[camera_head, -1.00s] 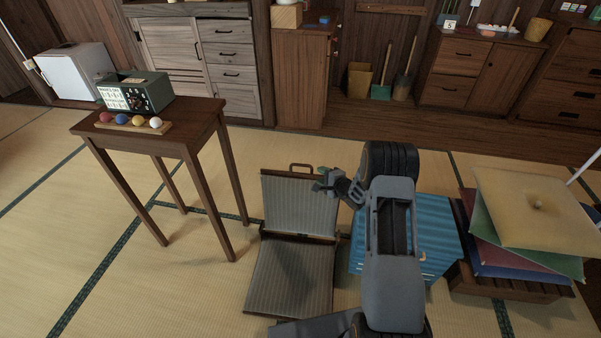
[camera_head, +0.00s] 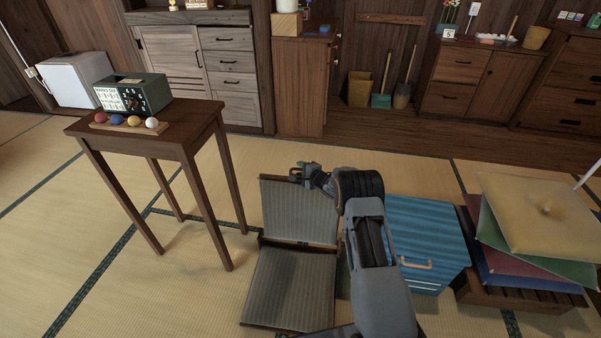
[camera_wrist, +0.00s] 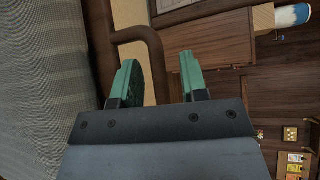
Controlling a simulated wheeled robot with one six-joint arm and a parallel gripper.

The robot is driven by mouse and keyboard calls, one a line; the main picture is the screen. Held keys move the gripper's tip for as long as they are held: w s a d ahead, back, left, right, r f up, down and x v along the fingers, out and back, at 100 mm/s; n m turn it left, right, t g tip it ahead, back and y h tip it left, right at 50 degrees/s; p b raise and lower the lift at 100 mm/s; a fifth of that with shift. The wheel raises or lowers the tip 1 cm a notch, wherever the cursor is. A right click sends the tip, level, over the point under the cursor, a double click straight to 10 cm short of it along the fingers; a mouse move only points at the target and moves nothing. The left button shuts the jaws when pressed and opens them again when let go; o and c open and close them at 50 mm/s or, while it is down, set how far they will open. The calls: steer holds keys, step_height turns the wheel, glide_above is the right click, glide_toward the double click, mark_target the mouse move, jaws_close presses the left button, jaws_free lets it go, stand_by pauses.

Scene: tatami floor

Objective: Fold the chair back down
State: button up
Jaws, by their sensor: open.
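The floor chair (camera_head: 290,285) stands on the tatami in the head view, with a grey ribbed seat and dark wooden frame. Its ribbed back (camera_head: 290,212) is raised at the far side of the seat. My gripper (camera_head: 303,172) is at the top edge of the back, where it hides most of the handle. In the wrist view, my gripper's green fingers (camera_wrist: 158,82) are apart, and the brown handle loop (camera_wrist: 150,48) lies just beyond them, near the left finger. The grey back panel (camera_wrist: 45,80) fills the left side. I cannot tell whether a finger touches the handle.
A wooden side table (camera_head: 190,130) with a green box (camera_head: 140,93) and several coloured balls stands to the left. A blue ribbed box (camera_head: 425,235) is right of my arm, beside stacked cushions (camera_head: 530,215). Tatami between chair and cabinets is clear.

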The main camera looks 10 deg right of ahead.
steer(key=shift+w, duration=0.15)
steer(key=shift+c, duration=0.3)
jaws_close()
stand_by(0.3)
